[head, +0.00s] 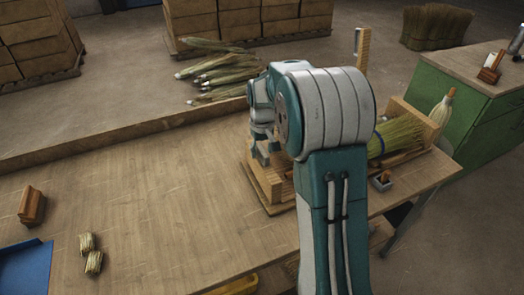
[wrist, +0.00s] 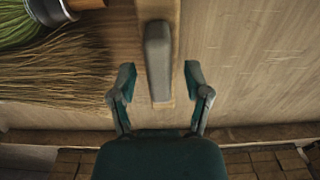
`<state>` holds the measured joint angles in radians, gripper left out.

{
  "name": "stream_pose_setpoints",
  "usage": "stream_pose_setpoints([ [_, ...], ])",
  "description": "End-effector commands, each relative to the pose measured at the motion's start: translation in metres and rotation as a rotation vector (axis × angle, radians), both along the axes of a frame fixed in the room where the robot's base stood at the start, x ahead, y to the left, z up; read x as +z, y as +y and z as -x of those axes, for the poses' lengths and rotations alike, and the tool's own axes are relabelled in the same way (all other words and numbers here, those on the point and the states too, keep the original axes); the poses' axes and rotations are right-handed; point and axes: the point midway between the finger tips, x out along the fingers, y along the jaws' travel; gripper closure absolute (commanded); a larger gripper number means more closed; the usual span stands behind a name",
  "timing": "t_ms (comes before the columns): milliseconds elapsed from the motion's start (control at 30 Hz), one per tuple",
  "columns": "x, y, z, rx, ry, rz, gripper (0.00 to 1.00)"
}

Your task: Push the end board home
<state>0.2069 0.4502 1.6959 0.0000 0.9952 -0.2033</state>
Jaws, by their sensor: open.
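The wooden end board (head: 264,184) stands upright at the left end of a wooden frame on the bench. In the wrist view the board (wrist: 158,10) is seen from above, with a grey rounded bar (wrist: 158,62) along it. My gripper (wrist: 160,85) is open, one finger on each side of the bar's near end, with visible gaps to both. In the head view my gripper (head: 263,150) is over the board, partly hidden by my arm. A broom head (head: 398,136) of straw lies in the frame, right of the board; its bristles (wrist: 60,68) show in the wrist view.
The bench top (head: 150,205) is clear left of the frame. A brush (head: 32,205), two small straw bundles (head: 93,262) and a blue tray (head: 25,268) lie at its left. A green cabinet (head: 470,110) stands beyond.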

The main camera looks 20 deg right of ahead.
Motion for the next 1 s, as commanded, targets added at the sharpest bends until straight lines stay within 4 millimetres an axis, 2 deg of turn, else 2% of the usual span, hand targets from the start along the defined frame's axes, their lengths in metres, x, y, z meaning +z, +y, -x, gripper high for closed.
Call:
stream_pose_setpoints([
  [333,-0.005,0.0,0.0,0.0,0.0,0.0,0.37],
  [367,-0.005,0.0,0.0,0.0,0.0,0.0,0.51],
  [400,-0.005,0.0,0.0,0.0,0.0,0.0,0.68],
  [467,-0.005,0.0,0.0,0.0,0.0,0.0,0.95],
  [500,-0.005,0.0,0.0,0.0,0.0,0.0,1.0],
  [667,-0.006,0.0,0.0,0.0,0.001,0.0,1.0],
  [767,-0.006,-0.007,0.0,-0.003,0.001,0.0,1.0],
  [1000,-0.007,-0.061,0.0,-0.006,0.001,0.0,1.0],
])
